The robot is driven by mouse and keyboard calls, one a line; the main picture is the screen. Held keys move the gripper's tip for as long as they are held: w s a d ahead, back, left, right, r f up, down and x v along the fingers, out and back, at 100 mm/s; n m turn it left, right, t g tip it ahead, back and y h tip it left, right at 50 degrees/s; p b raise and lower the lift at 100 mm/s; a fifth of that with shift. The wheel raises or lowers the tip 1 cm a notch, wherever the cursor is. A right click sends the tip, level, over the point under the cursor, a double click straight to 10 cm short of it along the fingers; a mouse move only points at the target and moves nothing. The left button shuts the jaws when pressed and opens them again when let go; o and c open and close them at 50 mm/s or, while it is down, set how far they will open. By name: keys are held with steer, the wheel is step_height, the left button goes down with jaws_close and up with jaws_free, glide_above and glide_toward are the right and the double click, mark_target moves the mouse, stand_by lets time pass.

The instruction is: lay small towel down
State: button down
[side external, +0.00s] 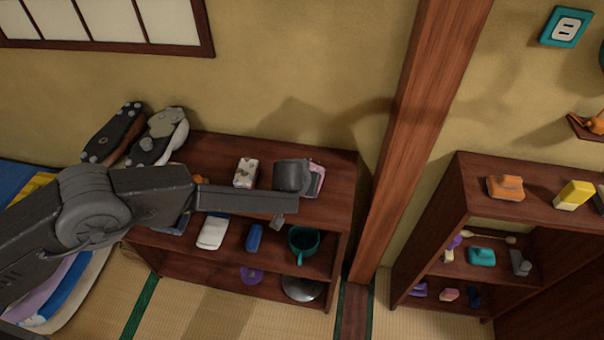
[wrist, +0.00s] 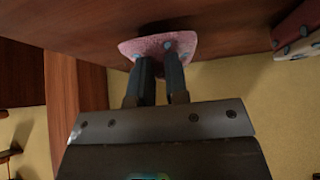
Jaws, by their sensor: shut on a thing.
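The small towel (wrist: 150,47) is pink with blue dots. It shows in the wrist view between and beyond my fingertips (wrist: 161,62), and my gripper is shut on it. In the side view a pink edge of the towel (side external: 319,173) shows past my gripper (side external: 305,180), at the right end of the top of the left wooden shelf (side external: 335,185). My wrist hides the rest of it there. I cannot tell whether the towel touches the shelf top.
A pale spotted box (side external: 245,172) stands left of my gripper on the shelf top. A wooden post (side external: 415,130) rises just right of the shelf.

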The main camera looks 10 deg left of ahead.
steer(key=shift+f, duration=0.4)
steer(key=shift+f, duration=0.25)
steer(key=c, duration=1.1)
jaws_free()
steer(key=shift+o, duration=0.2)
steer(key=v, duration=1.4)
steer(key=shift+w, duration=0.1)
